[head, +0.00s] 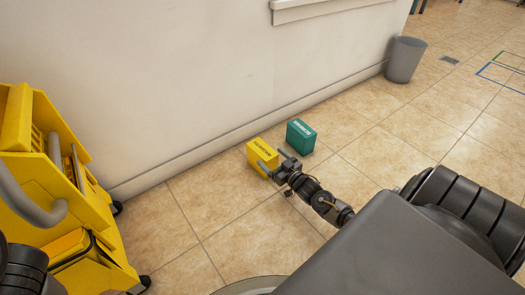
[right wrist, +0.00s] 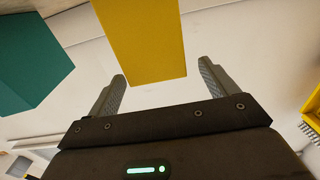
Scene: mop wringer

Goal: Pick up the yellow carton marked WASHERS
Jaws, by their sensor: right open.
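The yellow carton (head: 262,152) stands on the tiled floor close to the wall in the head view. Dark lettering shows on it, too small to read. My right gripper (head: 274,161) is open at the carton's near side, its fingers pointing at it. In the right wrist view the yellow carton (right wrist: 140,38) reaches down into the gap between the two spread fingertips (right wrist: 162,72) of my right gripper. My left gripper is out of view.
A teal carton (head: 301,137) stands just right of the yellow one; it also shows in the right wrist view (right wrist: 30,62). A yellow mop wringer cart (head: 100,225) is at the left. A grey bin (head: 405,60) stands by the wall. Floor at the right is clear.

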